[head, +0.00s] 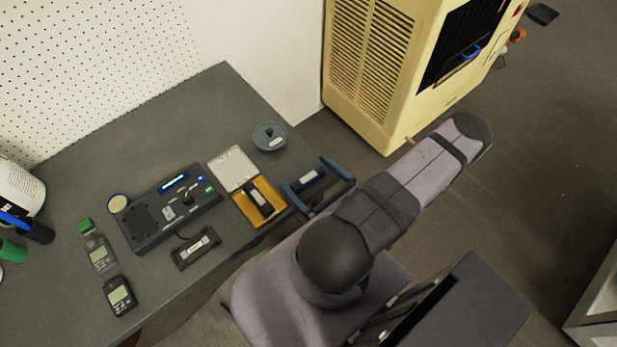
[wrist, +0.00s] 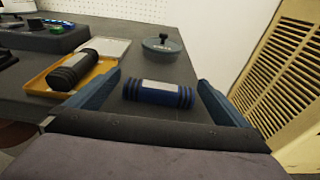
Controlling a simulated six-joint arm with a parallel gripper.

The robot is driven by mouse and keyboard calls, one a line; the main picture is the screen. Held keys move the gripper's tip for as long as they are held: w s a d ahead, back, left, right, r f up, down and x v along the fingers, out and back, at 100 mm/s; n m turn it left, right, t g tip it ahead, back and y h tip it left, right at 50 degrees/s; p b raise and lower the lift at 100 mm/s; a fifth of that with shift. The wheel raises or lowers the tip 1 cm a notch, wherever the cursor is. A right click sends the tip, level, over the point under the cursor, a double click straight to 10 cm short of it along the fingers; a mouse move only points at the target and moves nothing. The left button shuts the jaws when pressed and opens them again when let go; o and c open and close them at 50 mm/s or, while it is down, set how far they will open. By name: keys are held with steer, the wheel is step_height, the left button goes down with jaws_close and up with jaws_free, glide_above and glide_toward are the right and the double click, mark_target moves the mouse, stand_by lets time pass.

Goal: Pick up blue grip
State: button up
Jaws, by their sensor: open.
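The blue grip (head: 308,180) is a dark blue ribbed cylinder with a pale label, lying on the right part of the grey table. In the wrist view the blue grip (wrist: 158,93) lies crosswise between my two fingers, a little beyond them, with its label on top. My gripper (head: 310,178) is open and empty, with one blue finger on each side of the grip in the head view. In the wrist view my gripper (wrist: 160,90) has its fingers wide apart. I cannot tell how high they are above the table.
A yellow tray (head: 238,202) with a black ribbed grip (head: 258,199) and an open pale lid lies just left. A round grey-blue dish (head: 270,137) stands behind. A dark device box (head: 140,238) is farther left. A beige vented cabinet (head: 365,70) stands beyond the table's right end.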

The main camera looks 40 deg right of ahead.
mark_target(308, 177)
stand_by(0.3)
steer(key=c, duration=1.2)
steer(key=shift+o, duration=0.2)
steer(key=shift+r, duration=0.15)
step_height(308, 177, up, 8)
steer(key=shift+r+p, duration=0.25)
steer(key=shift+p, duration=0.35)
steer(key=shift+r+p, duration=0.65)
steer(key=shift+w+a, duration=0.1)
